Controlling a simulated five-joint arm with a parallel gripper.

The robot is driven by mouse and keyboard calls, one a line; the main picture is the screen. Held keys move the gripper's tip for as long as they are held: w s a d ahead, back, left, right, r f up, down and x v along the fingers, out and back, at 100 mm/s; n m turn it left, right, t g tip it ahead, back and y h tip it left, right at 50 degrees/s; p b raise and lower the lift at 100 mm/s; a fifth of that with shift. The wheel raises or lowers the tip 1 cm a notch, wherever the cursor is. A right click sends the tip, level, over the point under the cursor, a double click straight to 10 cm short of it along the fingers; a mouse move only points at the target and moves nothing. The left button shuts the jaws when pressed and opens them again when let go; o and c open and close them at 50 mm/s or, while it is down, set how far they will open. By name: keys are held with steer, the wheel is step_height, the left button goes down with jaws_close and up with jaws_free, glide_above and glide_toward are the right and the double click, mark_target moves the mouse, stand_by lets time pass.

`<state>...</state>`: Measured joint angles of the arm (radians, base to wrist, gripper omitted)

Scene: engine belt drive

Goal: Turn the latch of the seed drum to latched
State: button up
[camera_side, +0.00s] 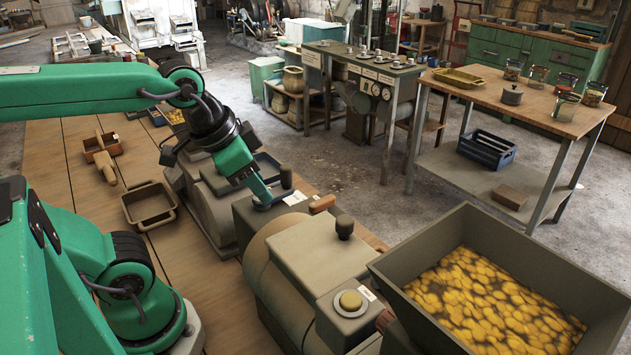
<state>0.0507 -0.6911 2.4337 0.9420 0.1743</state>
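The seed drum appears to be the rounded beige machine (262,262) at the lower middle, with a grey box-shaped cover on top. I cannot tell for sure which part is its latch. A dark knob (286,177) stands by the far end, beside a short wooden handle (322,204). Another dark knob (345,226) stands upright on the cover. My gripper (267,202) reaches down at the machine's far end, just left of the first dark knob and close to the top surface. Its fingertips are small and partly hidden, so I cannot see whether they are parted or touch anything.
A hopper (455,225) of yellow pieces stands at the lower right. A yellow button (350,300) sits on the machine's near end. A brown tray (148,205) and a wooden box (103,148) lie on the bench to the left. A second grey machine (205,203) stands behind my gripper.

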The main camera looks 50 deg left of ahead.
steer(key=shift+w+d+r+m+g, duration=1)
steer(key=shift+d+m, duration=3.1)
steer(key=shift+m, duration=1.45)
steer(key=shift+w+d+r+m+g, duration=0.75)
steer(key=shift+w+d+r+m, duration=0.5)
steer(key=shift+d+m, duration=3.6)
steer(key=shift+w+d+r+m+g, duration=1)
steer(key=shift+d+m, duration=2.3)
steer(key=shift+m, duration=3)
steer(key=shift+f, duration=3.85)
jaws_close()
